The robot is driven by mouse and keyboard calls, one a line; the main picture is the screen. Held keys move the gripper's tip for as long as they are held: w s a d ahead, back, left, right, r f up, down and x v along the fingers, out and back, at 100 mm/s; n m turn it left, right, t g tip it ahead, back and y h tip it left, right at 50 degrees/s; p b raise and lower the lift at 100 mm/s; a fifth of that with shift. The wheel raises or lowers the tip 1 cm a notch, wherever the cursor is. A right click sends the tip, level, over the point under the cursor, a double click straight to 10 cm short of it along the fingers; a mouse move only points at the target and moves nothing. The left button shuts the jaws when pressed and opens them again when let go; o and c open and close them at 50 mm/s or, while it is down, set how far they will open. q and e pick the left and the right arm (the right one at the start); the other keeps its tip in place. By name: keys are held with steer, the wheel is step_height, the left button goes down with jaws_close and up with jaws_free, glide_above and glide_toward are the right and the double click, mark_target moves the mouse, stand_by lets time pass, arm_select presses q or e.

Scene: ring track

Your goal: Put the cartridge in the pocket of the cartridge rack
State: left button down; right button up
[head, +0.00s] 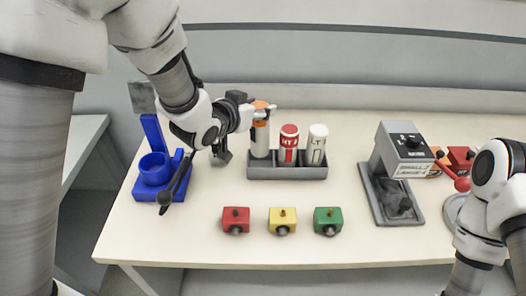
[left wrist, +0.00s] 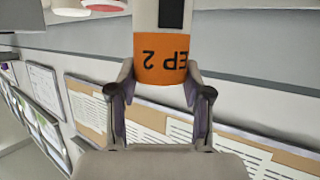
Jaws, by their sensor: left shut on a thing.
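The cartridge is a white cylinder (head: 260,140) with an orange band near its top. The cartridge is upright over the left end of the grey cartridge rack (head: 287,173). Its lower end meets the rack's rim in the picture; I cannot tell whether it is inside the pocket. My right gripper is not in view.
A red-topped cylinder (head: 289,145) and a white one (head: 317,146) stand in the rack, right of the cartridge. A blue stand (head: 155,170) is at left. Red (head: 236,218), yellow (head: 283,220) and green (head: 328,220) blocks sit in front. A grey lever device (head: 400,165) is right.

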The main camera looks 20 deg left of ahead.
mark_target(255, 132)
arm_select(q)
step_height(255, 132, down, 6)
steer(key=shift+w+f, duration=0.15)
steer(key=shift+f, duration=0.3)
steer(key=shift+d+f, duration=0.1)
steer(key=shift+f, duration=0.15)
steer(key=c, duration=0.5)
jaws_free()
steer(key=shift+r, duration=0.2)
